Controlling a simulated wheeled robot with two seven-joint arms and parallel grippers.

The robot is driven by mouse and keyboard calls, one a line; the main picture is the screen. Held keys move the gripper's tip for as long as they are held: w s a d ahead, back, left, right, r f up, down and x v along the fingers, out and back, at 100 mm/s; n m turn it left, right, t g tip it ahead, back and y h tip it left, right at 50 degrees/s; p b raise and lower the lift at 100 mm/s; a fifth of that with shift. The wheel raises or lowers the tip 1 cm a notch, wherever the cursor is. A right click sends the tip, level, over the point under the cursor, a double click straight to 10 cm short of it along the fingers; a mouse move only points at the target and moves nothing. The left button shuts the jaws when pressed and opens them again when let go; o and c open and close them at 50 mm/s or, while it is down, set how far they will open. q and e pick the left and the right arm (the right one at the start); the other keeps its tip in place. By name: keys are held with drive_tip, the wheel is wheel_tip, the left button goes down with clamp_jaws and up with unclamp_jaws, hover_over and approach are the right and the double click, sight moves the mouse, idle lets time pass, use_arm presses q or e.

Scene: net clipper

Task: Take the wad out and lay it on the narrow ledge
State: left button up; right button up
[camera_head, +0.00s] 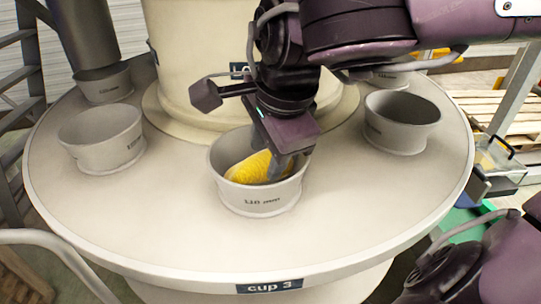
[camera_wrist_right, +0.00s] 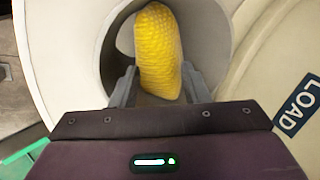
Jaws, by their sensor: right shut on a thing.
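The yellow, textured wad (camera_head: 248,168) sits in the front grey cup (camera_head: 258,202) on the round table, leaning against the inner wall. My right gripper (camera_head: 284,163) reaches down into this cup from above, its fingers at the wad's right end. In the right wrist view the wad (camera_wrist_right: 160,45) stands between the two fingers (camera_wrist_right: 160,88), inside the round cup wall (camera_wrist_right: 75,50); the gripper is shut on it. The wad's lower end is partly hidden. My left gripper is not in view. I cannot tell which surface is the narrow ledge.
Other grey cups stand on the round table (camera_head: 150,235): one at left (camera_head: 102,140), one at right (camera_head: 402,125), others behind. A pale central column (camera_head: 190,60) rises behind the front cup. The table's front is clear, with a "cup 3" label (camera_head: 270,286) on its rim.

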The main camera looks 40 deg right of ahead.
sight(268, 158)
drive_tip(key=shift+w+d+r, duration=0.1)
drive_tip(key=shift+w+r, duration=0.35)
drive_tip(key=shift+r, duration=0.35)
clamp_jaws()
drive_tip(key=v, duration=0.2)
drive_tip(key=shift+r, duration=0.45)
drive_tip(key=s+a+b, duration=0.2)
drive_tip(key=s, duration=1.4)
drive_tip(key=shift+s, duration=0.4)
drive_tip(key=shift+a+r, duration=0.1)
drive_tip(key=shift+a, duration=0.05)
drive_tip(key=o, duration=1.4)
unclamp_jaws()
